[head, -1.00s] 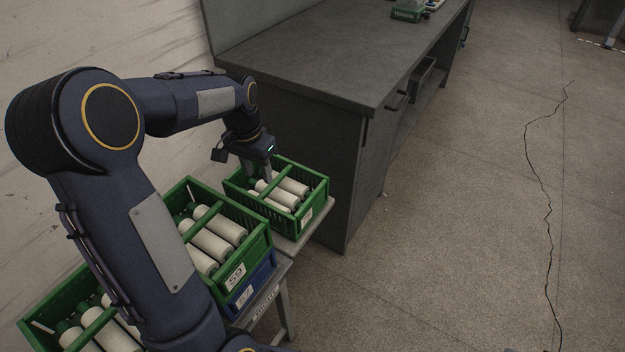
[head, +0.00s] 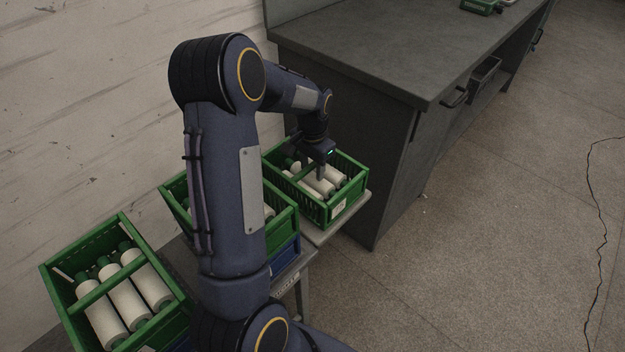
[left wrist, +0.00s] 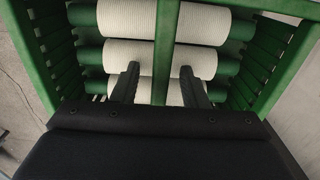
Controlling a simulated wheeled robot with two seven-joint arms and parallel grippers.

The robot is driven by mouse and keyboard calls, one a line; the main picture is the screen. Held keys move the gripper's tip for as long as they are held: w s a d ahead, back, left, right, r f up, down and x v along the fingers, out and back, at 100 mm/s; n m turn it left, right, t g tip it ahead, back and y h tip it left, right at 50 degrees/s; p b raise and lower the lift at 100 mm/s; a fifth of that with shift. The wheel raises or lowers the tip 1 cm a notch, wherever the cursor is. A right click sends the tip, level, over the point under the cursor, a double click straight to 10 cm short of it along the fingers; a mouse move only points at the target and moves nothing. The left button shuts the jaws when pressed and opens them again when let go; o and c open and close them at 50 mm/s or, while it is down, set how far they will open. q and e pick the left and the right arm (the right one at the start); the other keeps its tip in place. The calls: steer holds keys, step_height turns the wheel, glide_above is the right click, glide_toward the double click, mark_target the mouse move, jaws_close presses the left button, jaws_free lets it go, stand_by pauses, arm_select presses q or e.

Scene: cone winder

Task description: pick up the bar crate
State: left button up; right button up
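The bar crate (head: 350,203) is a green slatted crate with white cones inside and a green bar across its top. It stands at the far end of the low stand, beside the dark workbench. My left gripper (head: 313,172) reaches down over it. In the left wrist view, the green bar (left wrist: 166,40) runs between the two parted fingers of my left gripper (left wrist: 160,72), with the crate's slatted wall (left wrist: 40,45) at the side. The fingers look apart from the bar, with nothing clamped. How deep they sit beside the bar is hard to tell. My right gripper is not in view.
A second green crate (head: 286,232) on a blue crate (head: 287,256) is partly hidden behind my left arm. A third green crate (head: 62,292) with cones is nearest. The dark workbench (head: 385,60) stands close on the right, the wall (head: 90,110) on the left. Open floor lies right.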

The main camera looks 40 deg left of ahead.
arm_select(q)
jaws_close()
steer(key=shift+r, duration=0.1)
stand_by(1.3)
